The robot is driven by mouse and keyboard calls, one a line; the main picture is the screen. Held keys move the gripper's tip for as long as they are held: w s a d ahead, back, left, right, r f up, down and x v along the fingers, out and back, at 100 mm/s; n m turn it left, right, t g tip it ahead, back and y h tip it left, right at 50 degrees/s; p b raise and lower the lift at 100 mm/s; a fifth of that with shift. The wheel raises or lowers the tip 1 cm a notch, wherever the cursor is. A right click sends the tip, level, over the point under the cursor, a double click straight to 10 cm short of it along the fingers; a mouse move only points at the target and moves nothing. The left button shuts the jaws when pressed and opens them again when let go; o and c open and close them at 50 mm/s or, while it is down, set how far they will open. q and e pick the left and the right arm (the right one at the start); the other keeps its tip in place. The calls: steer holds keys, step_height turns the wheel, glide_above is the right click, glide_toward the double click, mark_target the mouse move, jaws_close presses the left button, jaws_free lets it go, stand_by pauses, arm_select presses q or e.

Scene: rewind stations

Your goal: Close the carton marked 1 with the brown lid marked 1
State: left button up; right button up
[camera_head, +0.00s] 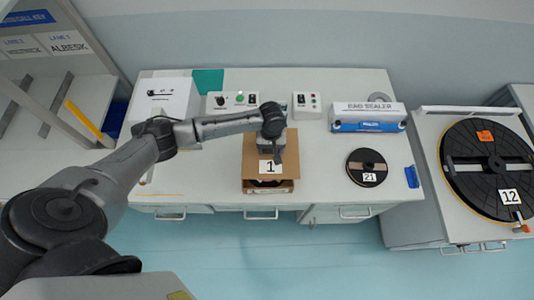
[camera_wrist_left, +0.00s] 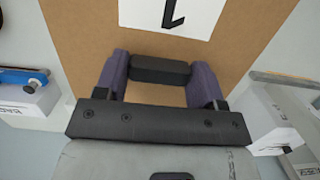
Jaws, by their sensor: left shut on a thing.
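The brown lid (camera_head: 254,160) with a white label 1 is in my left gripper (camera_head: 277,155), over the brown carton (camera_head: 270,189). In the left wrist view the purple fingers of the gripper (camera_wrist_left: 160,72) are shut on the lid's black handle, and the brown lid (camera_wrist_left: 82,35) fills the upper middle, its label partly cut off. The carton's front edge shows below the lid, with something dark inside visible through a gap. The lid hides the rest of the carton, including any mark; I cannot tell whether they touch. My right gripper is out of view.
Control boxes (camera_head: 233,101) stand behind the carton. A bag sealer (camera_head: 368,117) and a small reel marked 21 (camera_head: 367,167) are to the right. A large reel marked 12 (camera_head: 488,170) lies on the far-right station. The white table (camera_head: 325,180) is clear beside the carton.

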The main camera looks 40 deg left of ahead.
mark_target(267, 152)
arm_select(q)
steer(key=shift+s+a+f, duration=0.2)
steer(key=shift+f, duration=0.45)
steer(key=shift+s+a+f, duration=0.15)
steer(key=shift+a+f, duration=0.05)
steer(key=shift+f, duration=0.4)
steer(key=shift+a+f+n, duration=0.1)
steer(key=shift+f+n, duration=0.1)
steer(key=shift+n, duration=0.1)
steer(key=shift+s+r+p, duration=0.1)
steer(key=shift+r+p, duration=0.05)
steer(key=shift+p, duration=0.25)
steer(key=shift+f+b, duration=1.15)
steer(key=shift+f, duration=1.85)
